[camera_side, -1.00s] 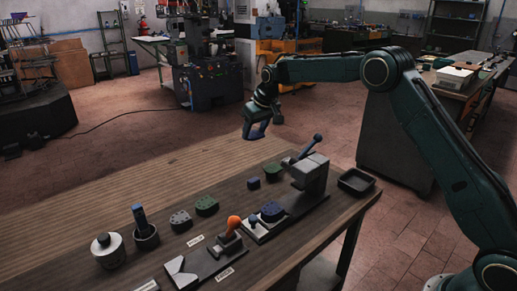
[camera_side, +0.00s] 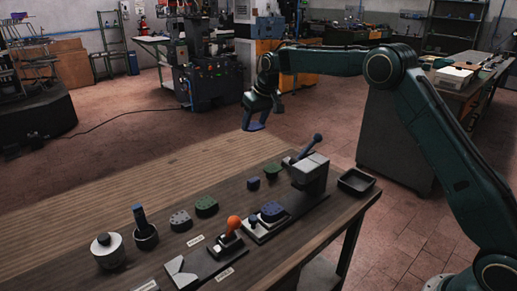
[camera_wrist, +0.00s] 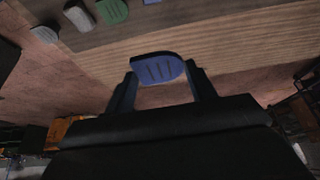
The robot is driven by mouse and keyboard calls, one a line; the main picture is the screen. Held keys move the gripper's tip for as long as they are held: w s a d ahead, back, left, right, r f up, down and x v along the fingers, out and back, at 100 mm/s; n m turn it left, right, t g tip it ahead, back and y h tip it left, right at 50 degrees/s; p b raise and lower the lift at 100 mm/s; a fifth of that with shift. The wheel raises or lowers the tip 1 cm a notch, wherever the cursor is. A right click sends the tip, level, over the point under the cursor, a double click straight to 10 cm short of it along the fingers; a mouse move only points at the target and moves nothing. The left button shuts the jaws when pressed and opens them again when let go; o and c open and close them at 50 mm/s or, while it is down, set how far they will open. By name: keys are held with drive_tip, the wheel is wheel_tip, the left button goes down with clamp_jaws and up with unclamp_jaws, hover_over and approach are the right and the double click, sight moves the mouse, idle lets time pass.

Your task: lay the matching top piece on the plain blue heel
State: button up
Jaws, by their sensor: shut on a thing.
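My gripper (camera_side: 258,108) is shut on a blue top piece (camera_side: 255,125) and holds it high above the far side of the bench. In the wrist view the blue top piece (camera_wrist: 158,69) sits between the two fingers (camera_wrist: 160,88), with several dark slots across its face. A blue heel-shaped piece (camera_side: 271,212) lies on the press base, below and right of my gripper. Surface markings on these two are too small to tell, and I cannot tell which is the plain heel.
The press (camera_side: 310,173) with its lever stands at the right, near a black tray (camera_side: 356,181). Green pieces (camera_side: 206,206) and a grey piece (camera_side: 180,221) lie on the bench. An orange-handled clamp (camera_side: 233,225), a cup (camera_side: 146,236) and a pot (camera_side: 108,250) are nearer.

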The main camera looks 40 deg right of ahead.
drive_tip(key=shift+a, duration=0.1)
drive_tip(key=shift+s+a+f, duration=0.45)
drive_tip(key=shift+s, duration=0.2)
hover_over(270, 208)
wheel_tip(270, 208, down, 7)
drive_tip(key=shift+s+f, duration=0.15)
drive_tip(key=shift+s, duration=0.6)
drive_tip(key=shift+f, duration=0.2)
drive_tip(key=shift+f, duration=4.15)
drive_tip(key=shift+f, duration=0.7)
drive_tip(key=o, duration=1)
drive_tip(key=shift+o, duration=0.2)
